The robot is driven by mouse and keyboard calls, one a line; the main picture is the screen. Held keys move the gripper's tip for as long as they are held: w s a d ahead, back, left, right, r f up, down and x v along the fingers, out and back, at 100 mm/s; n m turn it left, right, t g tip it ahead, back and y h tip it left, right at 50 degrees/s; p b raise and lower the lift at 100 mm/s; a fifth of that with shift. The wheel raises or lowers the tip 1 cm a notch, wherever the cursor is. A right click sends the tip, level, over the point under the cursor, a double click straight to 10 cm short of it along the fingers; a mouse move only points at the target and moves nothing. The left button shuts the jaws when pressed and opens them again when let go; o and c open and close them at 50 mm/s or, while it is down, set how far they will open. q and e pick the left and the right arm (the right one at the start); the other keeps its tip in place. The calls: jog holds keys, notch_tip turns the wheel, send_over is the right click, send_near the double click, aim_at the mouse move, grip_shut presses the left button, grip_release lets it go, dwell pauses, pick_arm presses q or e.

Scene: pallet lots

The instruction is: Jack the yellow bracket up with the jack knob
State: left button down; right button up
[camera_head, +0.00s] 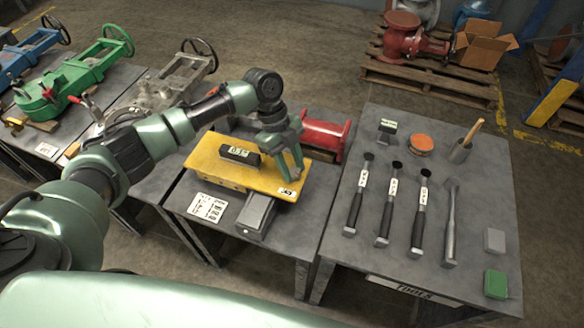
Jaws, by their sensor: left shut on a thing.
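My left gripper (289,176) reaches down over the bracket's right end, next to a small white tag. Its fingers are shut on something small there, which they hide. It sits where a jack knob could be, but I cannot make out the knob itself. Whether the bracket is raised off the table cannot be told. My right gripper is not in view.
A grey box (256,212) and a printed card (207,207) lie in front of the bracket. A red flanged part (325,135) stands close behind the gripper. Valves crowd the left tables.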

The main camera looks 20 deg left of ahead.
pick_arm(q)
jog(key=shift+m+g+b, duration=0.5)
jog(key=shift+m, duration=0.9)
jog(key=shift+w+y, duration=0.1)
jog(key=shift+y, duration=0.2)
jog(key=c, duration=1)
grip_release()
jog(key=shift+o, duration=0.2)
jog(key=shift+r, duration=0.1)
jog(key=v, duration=0.7)
jog(key=shift+r, duration=0.3)
jog(key=shift+a, duration=0.1)
